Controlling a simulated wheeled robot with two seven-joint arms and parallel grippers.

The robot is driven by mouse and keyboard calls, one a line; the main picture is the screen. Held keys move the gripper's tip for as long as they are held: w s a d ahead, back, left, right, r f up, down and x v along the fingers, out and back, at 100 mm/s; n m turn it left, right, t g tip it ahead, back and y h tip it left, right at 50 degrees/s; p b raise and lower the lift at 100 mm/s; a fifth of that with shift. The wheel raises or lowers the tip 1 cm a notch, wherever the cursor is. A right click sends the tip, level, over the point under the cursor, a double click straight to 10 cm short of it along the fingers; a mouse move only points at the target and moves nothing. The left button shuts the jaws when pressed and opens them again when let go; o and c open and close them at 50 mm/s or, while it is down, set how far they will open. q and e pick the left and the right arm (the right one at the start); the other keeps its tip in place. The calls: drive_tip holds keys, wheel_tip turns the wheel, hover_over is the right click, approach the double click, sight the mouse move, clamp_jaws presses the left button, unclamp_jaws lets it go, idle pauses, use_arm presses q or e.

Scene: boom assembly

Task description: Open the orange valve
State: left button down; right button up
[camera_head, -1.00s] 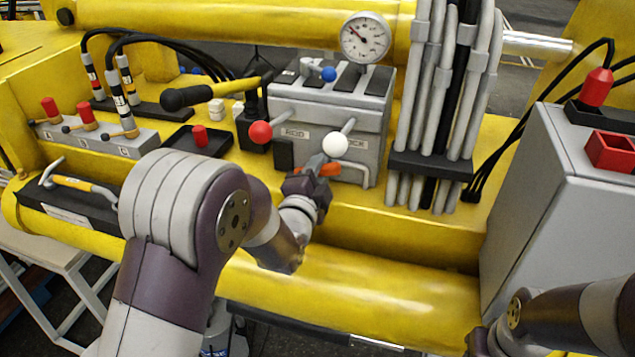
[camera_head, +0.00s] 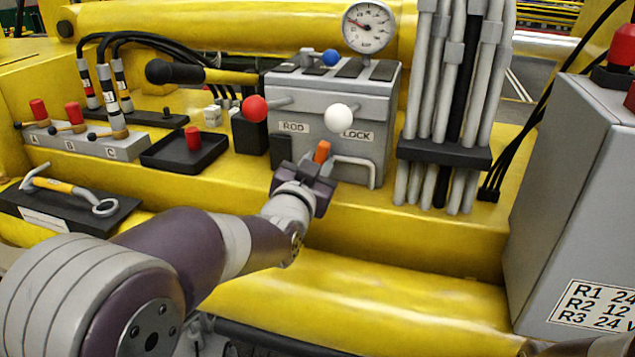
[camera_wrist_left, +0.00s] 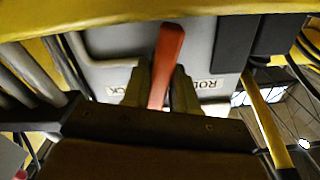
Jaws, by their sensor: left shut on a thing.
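The orange valve handle (camera_head: 322,152) is on the lower front of the grey control box (camera_head: 368,108), below the white knob. It stands nearly upright, leaning slightly right. My left gripper (camera_head: 314,167) is at the handle, and its fingers are shut on it. In the left wrist view the orange handle (camera_wrist_left: 168,60) rises between the two fingers of my left gripper (camera_wrist_left: 160,92). The valve body behind the handle is hidden.
A red knob (camera_head: 255,108) and a white knob (camera_head: 338,117) stick out just above. A grey bracket handle (camera_head: 356,166) is right of the gripper. Grey hoses (camera_head: 455,100) and a grey cabinet (camera_head: 572,190) stand further right. The yellow ledge in front has free room.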

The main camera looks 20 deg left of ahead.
use_arm(q)
drive_tip(key=shift+f+n+b, duration=0.15)
drive_tip(key=shift+n+b, duration=1.4)
drive_tip(key=shift+n, duration=0.05)
drive_tip(key=shift+r, duration=0.25)
drive_tip(key=c, duration=1)
unclamp_jaws()
drive_tip(key=shift+s, duration=0.1)
drive_tip(key=s+b, duration=0.3)
drive_tip(key=s, duration=0.9)
drive_tip(key=shift+s+a, duration=0.25)
drive_tip(key=shift+s, duration=0.1)
